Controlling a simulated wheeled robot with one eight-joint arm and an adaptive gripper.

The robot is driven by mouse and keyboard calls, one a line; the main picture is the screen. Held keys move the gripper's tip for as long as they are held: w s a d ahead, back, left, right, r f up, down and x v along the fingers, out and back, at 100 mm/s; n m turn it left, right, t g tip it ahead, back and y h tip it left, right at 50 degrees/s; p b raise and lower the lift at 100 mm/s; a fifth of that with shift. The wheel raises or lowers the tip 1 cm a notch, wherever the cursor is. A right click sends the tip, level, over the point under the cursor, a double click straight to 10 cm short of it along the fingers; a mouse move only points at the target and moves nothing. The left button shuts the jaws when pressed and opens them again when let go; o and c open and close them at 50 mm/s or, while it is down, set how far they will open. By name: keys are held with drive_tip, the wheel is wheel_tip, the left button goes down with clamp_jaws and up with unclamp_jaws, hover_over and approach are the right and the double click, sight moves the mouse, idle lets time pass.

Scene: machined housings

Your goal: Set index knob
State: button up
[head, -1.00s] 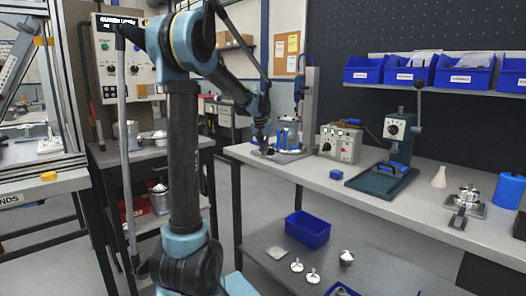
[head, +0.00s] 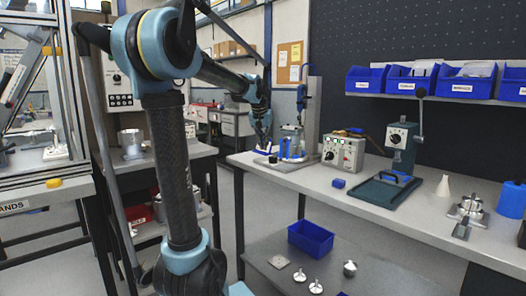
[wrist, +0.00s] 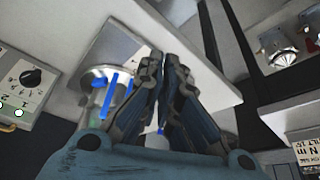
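A grey control box (head: 343,150) with a dark knob (head: 329,155) stands on the right bench, to the right of a blue fixture (head: 292,145). In the wrist view, a panel with a black pointer knob (wrist: 31,78) and lit buttons shows at the left edge. A green press (head: 399,150) on the bench also has a round dial knob (head: 397,139). Which knob is the index knob is not marked legibly. My gripper (head: 265,146) is above the bench's left end, by the fixture and apart from the knobs. In the wrist view its fingers (wrist: 163,58) are close together with a narrow gap; nothing is clearly held.
A round metal flange with blue posts (wrist: 107,85) lies left of my fingers in the wrist view. An open blue bin (head: 311,238) and metal parts are on the lower shelf. The bench front is mostly clear.

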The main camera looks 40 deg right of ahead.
sight(272, 161)
drive_tip(key=o, duration=1)
drive_tip(key=shift+n, duration=0.6)
drive_tip(key=d+r, duration=0.1)
drive_tip(key=r, duration=0.1)
drive_tip(key=d+r, duration=0.2)
drive_tip(key=w+d+r, duration=0.1)
drive_tip(key=r, duration=0.2)
drive_tip(key=shift+d, duration=0.2)
drive_tip(key=x, duration=1.7)
drive_tip(key=shift+w+a+f, duration=0.15)
drive_tip(key=shift+w+a, duration=0.05)
drive_tip(key=shift+w, duration=0.15)
drive_tip(key=c, duration=1)
